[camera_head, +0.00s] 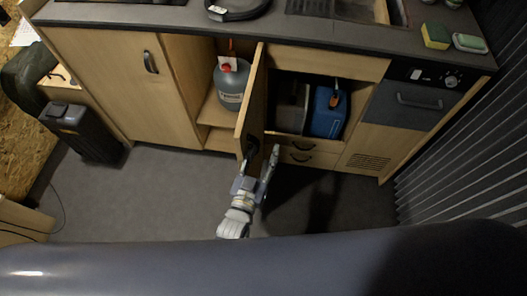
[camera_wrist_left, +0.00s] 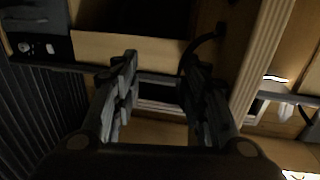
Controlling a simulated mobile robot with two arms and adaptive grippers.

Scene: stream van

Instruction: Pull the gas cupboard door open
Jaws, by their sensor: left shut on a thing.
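The light wood gas cupboard door (camera_head: 253,95) stands swung well out from the cabinet front, nearly edge-on in the head view. A grey gas bottle (camera_head: 231,84) with a red top shows in the open cupboard left of it. My left gripper (camera_head: 262,160) is at the lower front part of the door, on its right side, shut on the dark door handle (camera_wrist_left: 202,48). In the wrist view its fingers stand apart, with the handle by the right finger and the door (camera_wrist_left: 262,60) beyond it. The exact contact is dark. My right gripper is not in view.
The grey floor (camera_head: 165,185) between is clear.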

